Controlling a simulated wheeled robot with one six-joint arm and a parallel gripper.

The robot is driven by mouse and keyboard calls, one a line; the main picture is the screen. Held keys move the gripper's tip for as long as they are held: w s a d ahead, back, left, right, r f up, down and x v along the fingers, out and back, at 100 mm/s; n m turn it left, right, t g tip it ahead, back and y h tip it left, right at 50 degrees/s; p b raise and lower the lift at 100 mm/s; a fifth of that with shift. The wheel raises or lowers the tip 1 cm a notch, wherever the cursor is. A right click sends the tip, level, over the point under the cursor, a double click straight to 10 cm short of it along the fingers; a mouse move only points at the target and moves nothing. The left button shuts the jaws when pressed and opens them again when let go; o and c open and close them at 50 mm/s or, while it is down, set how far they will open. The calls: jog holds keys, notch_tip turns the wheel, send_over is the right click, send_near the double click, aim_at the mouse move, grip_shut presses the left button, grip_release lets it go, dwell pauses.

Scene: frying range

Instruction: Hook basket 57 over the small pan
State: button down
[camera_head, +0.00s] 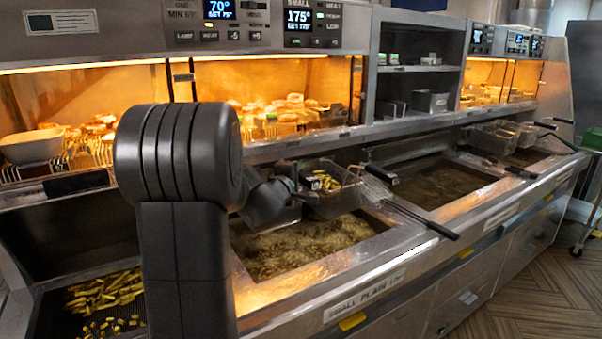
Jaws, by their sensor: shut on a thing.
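A wire basket (350,199) with yellow fries (322,181) in it is at the back of the small pan (300,245), above its bubbling oil. I cannot read a number on the basket. My gripper (296,189) is at the left side of this basket and is shut on it; its fingertips are small and partly hidden, so the exact grip is unclear. A long dark handle (425,221) slopes from the basket area over the pan's right rim. I cannot tell whether the basket hangs on the rail or is held clear of it.
My arm hides the pan's left part. A second oil pan (440,187) lies to the right, with more baskets (493,137) beyond it. Loose fries (100,293) lie in a bay at lower left. A lit shelf (285,118) with food runs behind.

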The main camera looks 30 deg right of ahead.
jog(key=shift+f, duration=0.9)
dwell(0.5)
jog(key=c, duration=1.2)
grip_release()
jog(key=shift+o, duration=0.2)
jog(key=shift+f, duration=0.1)
jog(key=shift+s, duration=0.1)
jog(key=v, duration=1.3)
jog(key=shift+s+a, duration=0.2)
jog(key=shift+a, duration=0.15)
jog(key=shift+x, duration=2.95)
